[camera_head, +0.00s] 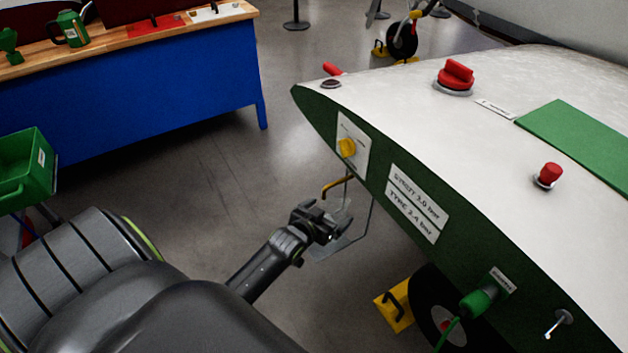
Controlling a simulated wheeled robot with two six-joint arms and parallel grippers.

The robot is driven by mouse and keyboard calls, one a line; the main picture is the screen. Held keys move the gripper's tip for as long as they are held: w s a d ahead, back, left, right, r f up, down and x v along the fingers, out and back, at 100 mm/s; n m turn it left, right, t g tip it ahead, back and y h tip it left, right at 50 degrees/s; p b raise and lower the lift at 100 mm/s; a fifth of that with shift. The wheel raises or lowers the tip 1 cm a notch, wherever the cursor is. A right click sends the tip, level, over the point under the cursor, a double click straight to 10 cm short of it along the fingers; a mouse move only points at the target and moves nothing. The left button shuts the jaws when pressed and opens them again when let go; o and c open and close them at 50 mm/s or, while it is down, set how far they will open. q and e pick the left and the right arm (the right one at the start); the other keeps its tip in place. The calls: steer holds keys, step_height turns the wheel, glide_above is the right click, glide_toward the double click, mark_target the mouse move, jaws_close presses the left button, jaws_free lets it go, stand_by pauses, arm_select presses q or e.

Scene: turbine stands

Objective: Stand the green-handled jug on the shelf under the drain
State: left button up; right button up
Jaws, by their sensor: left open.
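The shelf (345,246) is a thin grey plate hung on thin rods beside the green side of the white-topped body. The drain (333,186) is a short bent brass-coloured pipe above it. My left gripper (335,228) is open at the shelf, below the drain, and covers part of the shelf. A faint see-through shape shows just behind the fingers; I cannot tell whether it is the jug. No green handle shows there. My right gripper is not in view.
A blue workbench (150,110) at the upper left bears a green spouted can (72,30) and a red mat (155,26). A green bin (25,170) is at the left. A yellow chock (393,306) stands by the wheel. Floor between bench and body is clear.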

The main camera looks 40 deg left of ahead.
arm_select(q)
steer(key=v, duration=0.9)
steer(key=shift+s+r+p, duration=0.15)
steer(key=shift+s+p, duration=0.15)
steer(key=shift+p, duration=0.05)
steer(key=s+a+f+g, duration=0.1)
steer(key=s+f+g, duration=0.35)
steer(key=f, duration=0.75)
steer(key=s+a+f+g, duration=0.1)
steer(key=s+f+g, duration=0.1)
steer(key=s+f, duration=0.8)
steer(key=s+d+f+g, duration=0.1)
steer(key=s+f+g, duration=0.1)
steer(key=s+f, duration=0.6)
steer(key=s+d+f+g, duration=0.2)
steer(key=s+f, duration=0.6)
steer(key=s, duration=0.5)
steer(key=shift+s+d+g, duration=0.25)
steer(key=shift+s+g, duration=0.05)
steer(key=shift+g, duration=0.55)
steer(key=shift+r, duration=0.1)
